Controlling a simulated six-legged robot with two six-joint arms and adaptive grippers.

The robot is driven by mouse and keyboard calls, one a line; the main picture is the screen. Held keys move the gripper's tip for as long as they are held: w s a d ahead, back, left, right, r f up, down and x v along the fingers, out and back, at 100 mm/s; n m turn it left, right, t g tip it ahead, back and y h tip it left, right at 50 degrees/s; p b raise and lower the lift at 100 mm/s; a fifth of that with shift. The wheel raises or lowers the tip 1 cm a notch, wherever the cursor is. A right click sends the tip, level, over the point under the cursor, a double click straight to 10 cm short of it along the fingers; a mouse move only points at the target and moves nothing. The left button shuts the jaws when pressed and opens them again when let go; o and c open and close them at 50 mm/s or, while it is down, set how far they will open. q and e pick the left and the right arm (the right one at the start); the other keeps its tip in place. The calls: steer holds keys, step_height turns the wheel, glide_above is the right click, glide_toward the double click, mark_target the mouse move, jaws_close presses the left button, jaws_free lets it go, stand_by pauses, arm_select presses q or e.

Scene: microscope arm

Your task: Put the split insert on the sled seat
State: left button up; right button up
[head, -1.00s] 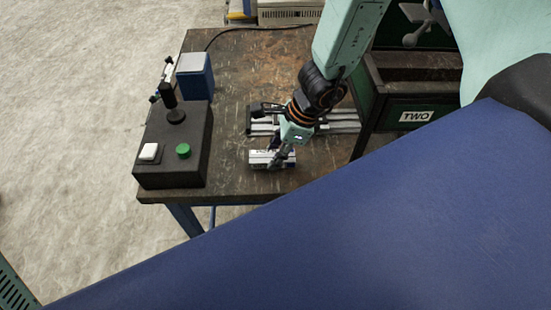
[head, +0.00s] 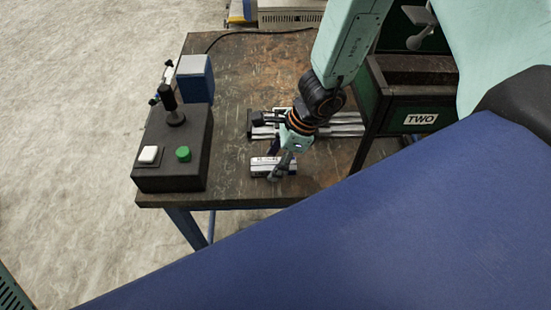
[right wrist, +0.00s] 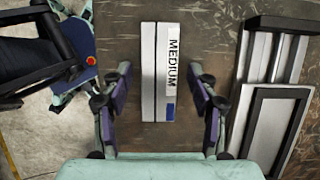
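The split insert (head: 262,168) is a silver block lying on the worn bench near its front edge. In the right wrist view the insert (right wrist: 149,70) shows a lengthwise seam, a MEDIUM label and a blue patch. My right gripper (head: 280,163) is at the insert, pointing down. In the right wrist view its fingers (right wrist: 160,78) are spread on both sides of the insert, with bench showing in each gap. The sled (head: 345,131) with its rails lies just behind, partly hidden by my right arm; its dark frame (right wrist: 275,130) is at right in the wrist view. My left gripper is not in view.
A black control box (head: 172,180) with a white and a green button stands at the bench's left, with a blue block (head: 196,80) behind it. A green bin marked TWO (head: 390,122) stands right of the sled. Bare bench (head: 235,75) lies behind the sled.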

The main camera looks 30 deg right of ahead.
steer(key=shift+s, duration=0.1)
steer(key=p+v, duration=0.5)
steer(key=v, duration=0.2)
steer(key=shift+s, duration=0.2)
steer(key=shift+w+r+p, duration=0.15)
steer(key=shift+r+p, duration=0.2)
